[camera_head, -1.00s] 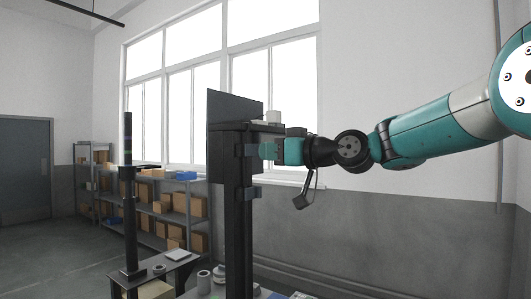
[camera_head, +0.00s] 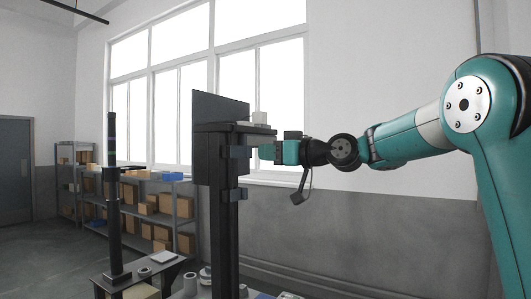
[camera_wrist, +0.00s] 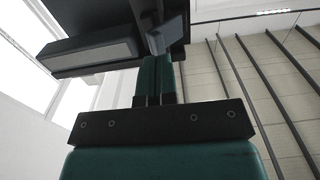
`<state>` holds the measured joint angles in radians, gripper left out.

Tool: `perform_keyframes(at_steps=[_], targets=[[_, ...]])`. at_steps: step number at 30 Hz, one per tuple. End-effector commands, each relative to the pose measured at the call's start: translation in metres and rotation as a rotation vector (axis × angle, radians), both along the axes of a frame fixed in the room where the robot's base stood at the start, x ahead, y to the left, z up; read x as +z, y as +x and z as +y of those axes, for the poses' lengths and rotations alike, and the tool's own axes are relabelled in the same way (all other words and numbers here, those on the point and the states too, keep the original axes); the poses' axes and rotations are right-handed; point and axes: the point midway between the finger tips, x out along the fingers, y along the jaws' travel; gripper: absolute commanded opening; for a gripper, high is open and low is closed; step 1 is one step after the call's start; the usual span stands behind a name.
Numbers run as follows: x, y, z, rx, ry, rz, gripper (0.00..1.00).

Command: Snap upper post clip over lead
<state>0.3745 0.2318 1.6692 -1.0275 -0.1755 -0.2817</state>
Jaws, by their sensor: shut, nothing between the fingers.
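A dark upright post (camera_head: 222,235) stands in the middle of the head view, with a black panel (camera_head: 215,115) behind its top. The upper post clip (camera_head: 236,152) is a blue-grey block high on the post; a similar lower clip (camera_head: 237,194) sits beneath it. My gripper (camera_head: 262,152), teal and shut with nothing in it, is just right of the upper clip, level with it and a small gap away. In the wrist view, the shut fingers (camera_wrist: 160,60) point up at a blue-grey piece (camera_wrist: 166,36) that looks like the upper clip. I cannot make out the lead.
A ledge (camera_head: 255,128) with small white items tops the post, close above my gripper. A thinner black column (camera_head: 112,215) stands on a low table at left. Shelves with boxes (camera_head: 150,205) line the window wall. Right of the post, below my arm, is open room.

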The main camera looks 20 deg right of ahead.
Motion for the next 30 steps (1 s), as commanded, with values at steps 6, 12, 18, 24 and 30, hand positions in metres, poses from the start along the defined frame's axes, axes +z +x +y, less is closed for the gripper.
perform_keyframes(at_steps=[6,12,18,24,30], targets=[[0.0,0.0,0.0,0.0,0.0,0.0,0.0],[0.0,0.003,0.002,0.001,0.001,0.001,0.0],[0.0,0.008,0.005,0.001,0.001,0.002,0.0],[0.0,0.013,0.009,0.001,0.001,0.001,0.0],[0.0,0.017,0.013,0.001,0.0,0.0,0.0]])
